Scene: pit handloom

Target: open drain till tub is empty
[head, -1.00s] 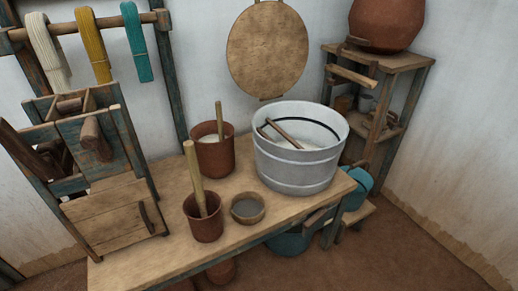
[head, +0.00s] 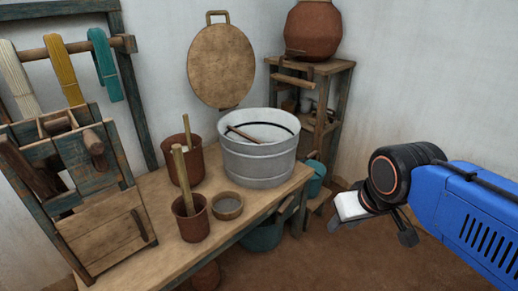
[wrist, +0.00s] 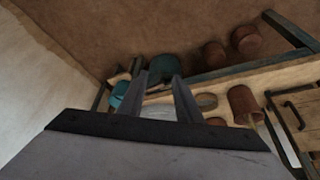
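The grey-white metal tub (head: 258,165) stands upright on the wooden table, near its right end. A wooden stick (head: 242,134) leans inside it, and pale contents show within. I cannot make out a drain on its side; a small wooden piece (head: 286,207) shows at the table's edge just below the tub. My gripper (head: 378,222) is in the air right of the table, apart from the tub. In the wrist view my gripper (wrist: 162,88) has its two dark fingers apart, with nothing held. A pale patch behind them may be the tub.
A teal vessel (head: 262,236) stands below the table's right end, and another teal vessel (head: 316,178) is beside the shelf stand (head: 335,105). Brown pots (head: 190,218) with sticks and a small bowl (head: 227,206) stand left of the tub. The floor at right is clear.

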